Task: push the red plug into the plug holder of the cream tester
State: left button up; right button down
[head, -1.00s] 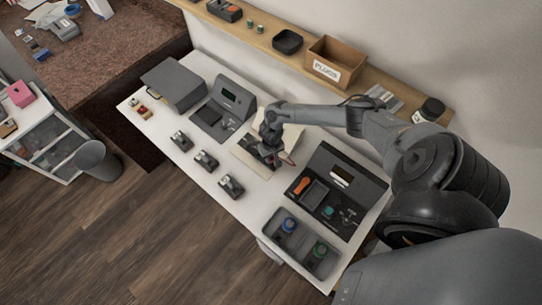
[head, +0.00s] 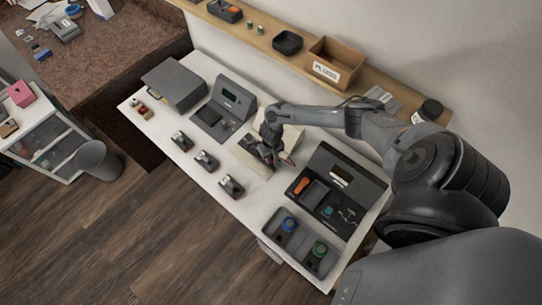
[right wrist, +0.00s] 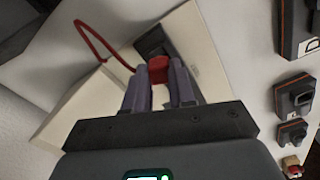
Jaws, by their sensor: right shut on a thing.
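The cream tester (head: 246,159) stands in the middle of the white bench, partly covered by my right arm. My right gripper (head: 277,160) is low over it. In the right wrist view, my right gripper (right wrist: 157,84) is shut on the red plug (right wrist: 158,68), which sits between the two fingertips. The cream tester (right wrist: 205,50) lies behind the fingers. A dark recess, seemingly the plug holder (right wrist: 150,40), shows just beyond the plug; whether the plug touches or enters it I cannot tell. A red cable (right wrist: 90,34) loops left of the plug. My left gripper is not in view.
A dark grey tester (head: 226,105) stands left of the cream one, a black tester (head: 338,190) right of it. Several small dark devices (head: 206,160) line the front edge. A grey tray (head: 300,242) sits at the near end. A shelf with a plugs box (head: 335,62) runs behind.

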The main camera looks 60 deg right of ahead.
jog(key=shift+f, duration=0.2)
dwell(0.6)
jog(key=shift+f, duration=0.2)
dwell(0.4)
dwell(0.4)
jog(key=shift+f, duration=0.15)
jog(key=shift+f, duration=0.25)
dwell(0.6)
jog(key=shift+f, duration=0.2)
dwell(0.4)
jog(key=c, duration=0.6)
grip_release()
